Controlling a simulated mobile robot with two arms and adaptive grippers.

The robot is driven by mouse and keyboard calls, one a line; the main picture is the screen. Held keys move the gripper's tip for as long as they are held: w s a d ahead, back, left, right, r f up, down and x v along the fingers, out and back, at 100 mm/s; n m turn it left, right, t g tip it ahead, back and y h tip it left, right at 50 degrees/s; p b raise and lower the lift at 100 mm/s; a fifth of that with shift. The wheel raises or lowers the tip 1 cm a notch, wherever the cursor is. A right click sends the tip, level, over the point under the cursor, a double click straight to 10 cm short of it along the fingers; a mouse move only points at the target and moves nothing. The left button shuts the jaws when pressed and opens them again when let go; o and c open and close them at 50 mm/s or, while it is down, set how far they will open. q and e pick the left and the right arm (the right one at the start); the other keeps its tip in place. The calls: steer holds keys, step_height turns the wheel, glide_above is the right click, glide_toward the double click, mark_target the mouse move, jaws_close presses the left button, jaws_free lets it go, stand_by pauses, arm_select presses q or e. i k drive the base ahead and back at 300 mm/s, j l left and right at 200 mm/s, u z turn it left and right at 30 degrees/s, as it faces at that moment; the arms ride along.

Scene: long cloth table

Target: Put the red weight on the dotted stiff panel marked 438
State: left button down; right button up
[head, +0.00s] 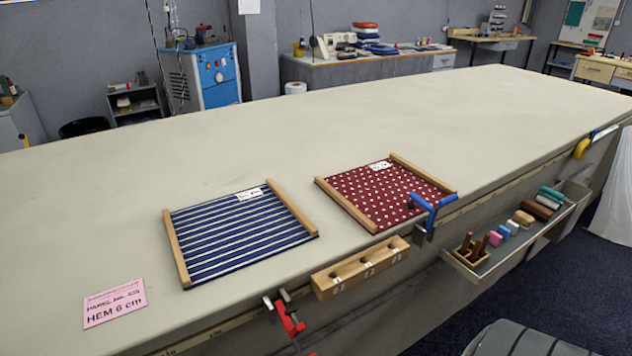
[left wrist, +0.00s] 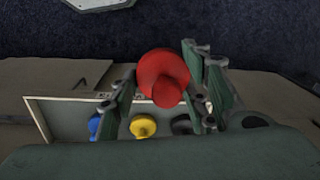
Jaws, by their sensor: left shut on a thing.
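The red weight (left wrist: 162,78), a round body with a knob, shows in the left wrist view between the green fingers of my left gripper (left wrist: 160,90), which is shut on it. In the head view the dotted panel (head: 385,197) is dark red with white dots and wooden bars along two opposite edges. It lies flat on the table, with a white label (head: 380,166) too small to read. Neither gripper shows in the head view.
A blue striped panel (head: 240,235) lies left of the dotted one on the table (head: 250,135). A blue clamp (head: 428,212), wooden block (head: 335,285) and red clamp (head: 288,317) line the front edge. A box (left wrist: 70,122) with blue, yellow and dark pieces shows below the weight.

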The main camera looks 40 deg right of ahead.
mark_target(350, 184)
steer(key=u, duration=0.45)
steer(key=l+u, duration=0.15)
steer(key=u, duration=0.75)
steer(key=k+u, duration=0.1)
steer(key=u, duration=0.35)
steer(key=k+l+u, duration=0.15)
steer(key=u, duration=0.25)
steer(key=k+l+u, duration=0.1)
steer(key=u, duration=0.25)
steer(key=k+z, duration=0.25)
steer(key=k, duration=0.15)
steer(key=k+l+z, duration=0.15)
steer(key=k+z, duration=0.25)
steer(key=z, duration=0.75)
steer(key=k+l+z, duration=0.15)
steer(key=z, duration=0.7)
steer(key=k+l, duration=0.05)
steer(key=l, duration=0.05)
